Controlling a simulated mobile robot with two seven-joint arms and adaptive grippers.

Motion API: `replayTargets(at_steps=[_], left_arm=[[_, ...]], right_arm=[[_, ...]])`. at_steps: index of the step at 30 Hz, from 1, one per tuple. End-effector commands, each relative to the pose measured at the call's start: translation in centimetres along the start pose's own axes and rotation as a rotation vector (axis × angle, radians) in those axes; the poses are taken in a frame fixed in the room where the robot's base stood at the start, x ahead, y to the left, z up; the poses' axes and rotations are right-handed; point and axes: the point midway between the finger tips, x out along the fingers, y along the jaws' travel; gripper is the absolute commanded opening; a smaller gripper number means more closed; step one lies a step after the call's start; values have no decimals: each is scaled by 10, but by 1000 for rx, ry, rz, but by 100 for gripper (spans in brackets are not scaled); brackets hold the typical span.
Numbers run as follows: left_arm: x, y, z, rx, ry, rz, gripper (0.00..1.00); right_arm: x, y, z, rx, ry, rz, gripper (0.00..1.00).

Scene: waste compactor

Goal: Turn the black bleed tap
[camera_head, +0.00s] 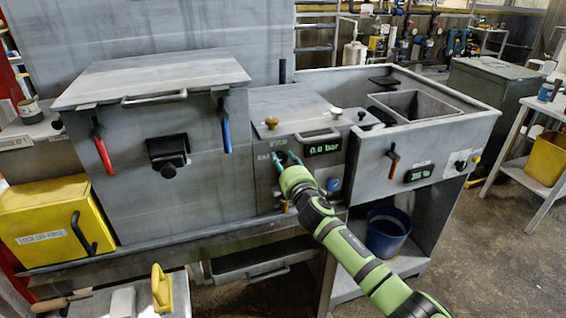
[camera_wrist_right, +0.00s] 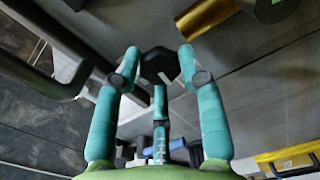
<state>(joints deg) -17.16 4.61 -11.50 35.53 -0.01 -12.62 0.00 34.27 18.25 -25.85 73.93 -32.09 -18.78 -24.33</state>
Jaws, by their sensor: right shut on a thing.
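The black bleed tap (camera_wrist_right: 160,66) is a dark, faceted knob on the grey machine front, seen at the top middle of the right wrist view. My right gripper (camera_head: 285,158) reaches the middle panel in the head view, just left of and below the 0.0 bar display (camera_head: 323,146). In the wrist view its teal fingers (camera_wrist_right: 160,60) are closed around the black tap from both sides, with a third finger below. In the head view the fingers largely hide the tap. My left gripper is not in view.
A red lever (camera_head: 102,150) and a blue lever (camera_head: 225,128) hang on the left chamber. A yellow box (camera_head: 50,225) stands at far left. A brass-coloured cylinder (camera_wrist_right: 207,14) is close to the fingers. A blue bucket (camera_head: 387,232) sits below right.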

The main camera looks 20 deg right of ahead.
Motion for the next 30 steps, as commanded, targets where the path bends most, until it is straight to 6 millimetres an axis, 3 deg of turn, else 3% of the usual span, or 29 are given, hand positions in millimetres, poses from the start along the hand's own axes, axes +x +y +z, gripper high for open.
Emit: replayTargets(at_steps=[8,9,10,23,30], left_arm=[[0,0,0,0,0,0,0],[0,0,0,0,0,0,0],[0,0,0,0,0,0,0],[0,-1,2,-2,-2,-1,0],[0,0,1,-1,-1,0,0]], right_arm=[[0,-1,4,-1,-10,-3,8],[0,-1,4,-1,-10,-3,52],[0,0,4,-1,-9,-2,64],[-4,0,1,1,-2,0,64],[-32,-1,2,-1,-1,-1,64]])
